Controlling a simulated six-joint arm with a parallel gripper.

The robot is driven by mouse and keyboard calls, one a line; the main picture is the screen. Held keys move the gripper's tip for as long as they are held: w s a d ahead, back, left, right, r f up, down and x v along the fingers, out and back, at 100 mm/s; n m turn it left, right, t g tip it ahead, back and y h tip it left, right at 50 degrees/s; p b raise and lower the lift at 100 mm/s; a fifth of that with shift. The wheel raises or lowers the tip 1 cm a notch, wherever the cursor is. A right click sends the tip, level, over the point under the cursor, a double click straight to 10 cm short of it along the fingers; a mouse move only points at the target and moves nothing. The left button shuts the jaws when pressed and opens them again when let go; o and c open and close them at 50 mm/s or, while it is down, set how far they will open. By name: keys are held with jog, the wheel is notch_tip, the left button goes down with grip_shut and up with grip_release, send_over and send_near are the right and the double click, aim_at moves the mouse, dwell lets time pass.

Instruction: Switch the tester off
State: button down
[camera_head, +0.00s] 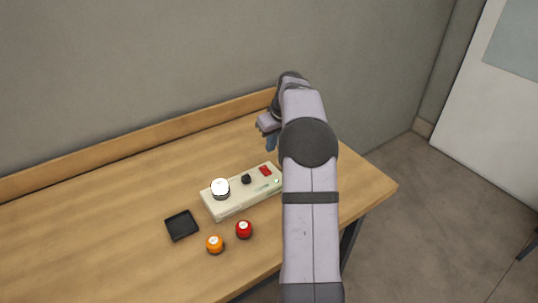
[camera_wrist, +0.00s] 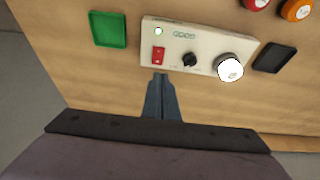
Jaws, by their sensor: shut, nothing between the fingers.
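The tester is a cream box (camera_head: 235,200) on the wooden table, and it also shows in the wrist view (camera_wrist: 209,44). It carries a red rocker switch (camera_wrist: 158,54), a black knob (camera_wrist: 190,60), a large white round cap (camera_wrist: 230,68) and a small pale-green lamp (camera_wrist: 158,31) that looks lit. The red switch also shows in the head view (camera_head: 265,171). My gripper (camera_wrist: 159,78) is shut and empty. In the wrist view its tips appear just short of the tester's edge, in line with the red switch. In the head view my gripper (camera_head: 271,144) is above the table behind the tester.
A black tray (camera_head: 181,225) lies beside the white-cap end of the tester. An orange round piece (camera_head: 215,244) and a red one (camera_head: 244,229) stand in front. A green tray (camera_wrist: 108,29) lies beyond the lamp end, hidden by my arm in the head view. The table's left is clear.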

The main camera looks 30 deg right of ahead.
jog(key=shift+s+r, duration=0.2)
jog(key=shift+r, duration=0.45)
jog(key=shift+w, duration=0.15)
jog(key=shift+w+r+b, duration=0.15)
jog(key=shift+w+b, duration=0.45)
jog(key=shift+b, duration=0.15)
jog(key=p, duration=0.5)
send_over(262, 168)
jog(key=s, duration=0.1)
notch_tip(262, 168, down, 12)
jog(key=shift+s+r, duration=0.15)
jog(key=shift+r, duration=0.1)
jog(key=shift+f, duration=0.95)
